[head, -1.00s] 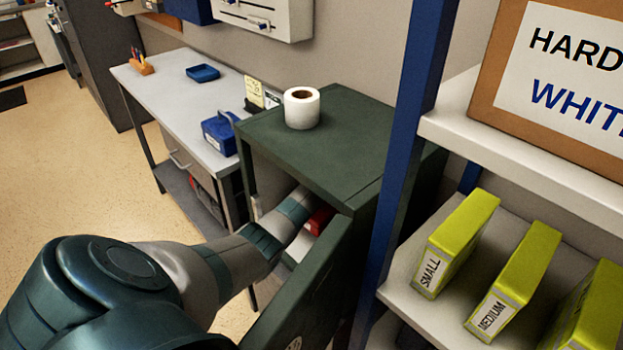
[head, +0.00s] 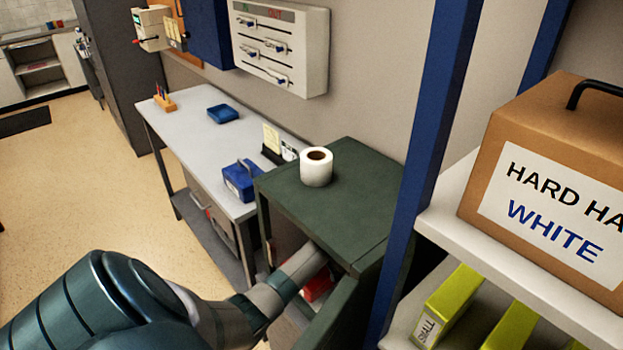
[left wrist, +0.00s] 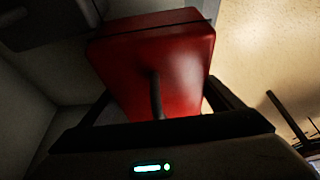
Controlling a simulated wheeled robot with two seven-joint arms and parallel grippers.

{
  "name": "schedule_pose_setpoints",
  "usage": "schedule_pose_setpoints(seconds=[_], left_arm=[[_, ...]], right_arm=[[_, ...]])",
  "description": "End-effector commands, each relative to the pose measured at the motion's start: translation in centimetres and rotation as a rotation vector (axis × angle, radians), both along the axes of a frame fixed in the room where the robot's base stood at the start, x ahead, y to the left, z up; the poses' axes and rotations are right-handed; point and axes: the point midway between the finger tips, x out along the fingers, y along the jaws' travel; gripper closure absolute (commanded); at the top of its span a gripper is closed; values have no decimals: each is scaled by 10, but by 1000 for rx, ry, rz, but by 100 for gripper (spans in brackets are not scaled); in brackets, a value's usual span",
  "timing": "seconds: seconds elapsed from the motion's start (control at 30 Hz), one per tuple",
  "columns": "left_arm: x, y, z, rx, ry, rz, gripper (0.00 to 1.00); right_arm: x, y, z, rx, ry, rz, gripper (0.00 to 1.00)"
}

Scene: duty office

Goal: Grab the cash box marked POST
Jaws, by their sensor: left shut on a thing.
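A red cash box (head: 318,286) shows partly inside the green cabinet (head: 345,208), behind my left arm. In the left wrist view the red box (left wrist: 185,75) fills the middle, with a dark handle (left wrist: 156,97) on its near face. My left gripper (left wrist: 158,108) is shut on the box at this handle, its dark fingers to either side. In the head view the gripper itself is hidden inside the cabinet. No POST mark is readable on the box. My right gripper is not in view.
The open cabinet door (head: 335,318) stands close to my left arm. A paper roll (head: 316,167) sits on the cabinet top. A blue box (head: 241,181) is on the desk to the left. A blue shelf post (head: 420,165) rises at the right. The floor at left is clear.

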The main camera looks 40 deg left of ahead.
Motion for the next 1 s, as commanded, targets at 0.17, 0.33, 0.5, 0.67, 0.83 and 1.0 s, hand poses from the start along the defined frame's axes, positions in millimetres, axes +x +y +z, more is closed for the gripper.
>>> schedule_pose_setpoints(seconds=[0.17,0.33,0.5,0.67,0.83,1.0], left_arm=[[-25,-6,7,0,0,0,66],[-45,-11,6,-1,-1,1,66],[-60,-14,4,1,-1,1,66],[-66,-16,3,2,-2,0,66],[-69,-16,1,2,-2,0,66],[-69,-16,1,2,-2,0,66]], right_arm=[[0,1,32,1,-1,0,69],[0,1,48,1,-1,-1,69],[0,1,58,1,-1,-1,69],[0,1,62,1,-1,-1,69],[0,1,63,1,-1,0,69],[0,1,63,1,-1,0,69]])
